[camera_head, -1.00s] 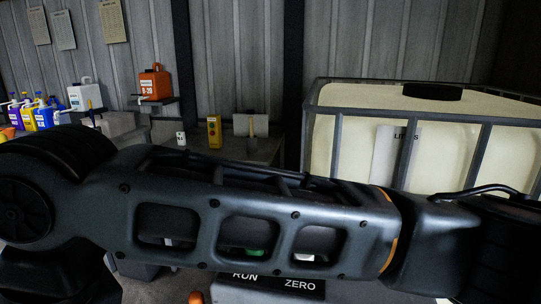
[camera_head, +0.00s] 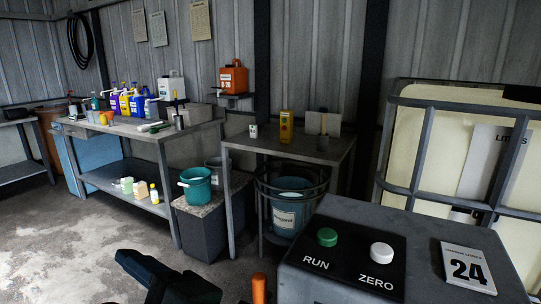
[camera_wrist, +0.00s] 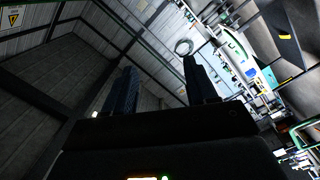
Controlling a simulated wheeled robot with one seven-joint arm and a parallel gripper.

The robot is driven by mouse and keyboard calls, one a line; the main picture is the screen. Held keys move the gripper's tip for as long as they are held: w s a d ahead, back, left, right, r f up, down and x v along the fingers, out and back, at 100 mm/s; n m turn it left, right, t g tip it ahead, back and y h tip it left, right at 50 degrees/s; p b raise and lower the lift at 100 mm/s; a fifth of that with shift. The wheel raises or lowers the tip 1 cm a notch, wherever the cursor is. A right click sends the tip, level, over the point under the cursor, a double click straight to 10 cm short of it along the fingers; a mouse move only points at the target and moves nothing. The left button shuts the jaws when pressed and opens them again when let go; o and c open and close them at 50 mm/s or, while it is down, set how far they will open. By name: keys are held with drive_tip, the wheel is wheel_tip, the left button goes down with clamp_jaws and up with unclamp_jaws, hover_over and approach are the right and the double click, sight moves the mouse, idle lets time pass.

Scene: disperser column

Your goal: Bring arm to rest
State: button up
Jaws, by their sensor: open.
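My gripper (camera_wrist: 156,66) shows in the wrist view with its two dark fingers spread apart. Nothing is between them, and they point up towards the corrugated wall and roof beams. In the head view a dark part of my arm (camera_head: 165,277) shows low at the bottom edge, left of the control box. The rest of the arm is out of that view.
A control box (camera_head: 308,285) with a green RUN button (camera_head: 327,237) and a white ZERO button (camera_head: 381,252) stands close in front. A caged tank (camera_head: 418,160) is at right. Benches (camera_head: 290,150) with jugs and buckets line the wall. Floor at lower left is clear.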

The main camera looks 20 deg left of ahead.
drive_tip(key=d+f+m+t+h+b, duration=0.1)
drive_tip(key=d+f+m+t+h, duration=0.45)
drive_tip(key=d+f+m, duration=0.5)
drive_tip(key=d+f+m+t+h+b, duration=0.2)
drive_tip(key=d+f+m+t+h, duration=0.45)
drive_tip(key=d+m, duration=0.7)
drive_tip(key=s+d+f+m+h+b, duration=0.1)
drive_tip(key=s+d+f+h, duration=0.1)
drive_tip(key=s+d, duration=0.7)
drive_tip(key=s+d+f+m+h+b, duration=0.1)
drive_tip(key=s+d+f+m+h, duration=0.1)
drive_tip(key=s+d, duration=0.8)
drive_tip(key=d+h, duration=0.1)
drive_tip(key=d, duration=0.3)
drive_tip(key=shift+s+h, duration=0.2)
drive_tip(key=shift+h, duration=0.1)
